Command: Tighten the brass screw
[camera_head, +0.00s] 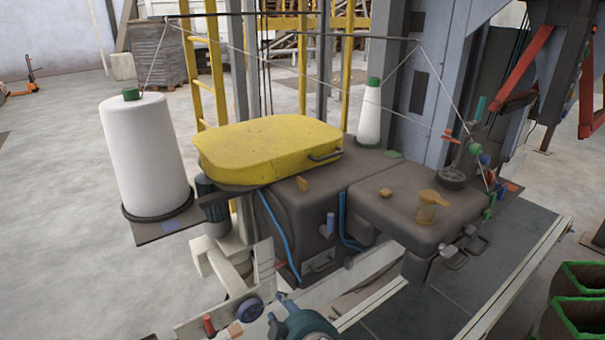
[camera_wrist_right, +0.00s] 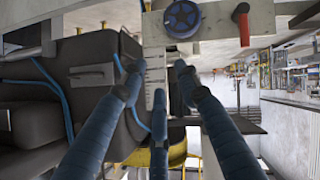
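A brass-coloured piece with a wide flat top (camera_head: 428,203) stands on the right grey machine housing (camera_head: 385,212) in the head view. Smaller brass-coloured pieces sit on the housings, one on the left (camera_head: 302,184) and one near the right housing's left edge (camera_head: 386,193). I cannot tell which is the brass screw. My right gripper (camera_head: 276,312) is at the bottom of the head view, well below and left of these pieces. In the right wrist view its blue fingers (camera_wrist_right: 158,76) are spread, with nothing between them. My left gripper is not in view.
A blue handwheel (camera_head: 250,310) and a red handle (camera_head: 208,325) are close to my right gripper. A yellow cover (camera_head: 268,148) and two white thread cones (camera_head: 145,155) (camera_head: 369,115) stand behind. Threads run overhead. Green-rimmed containers (camera_head: 575,318) are at lower right.

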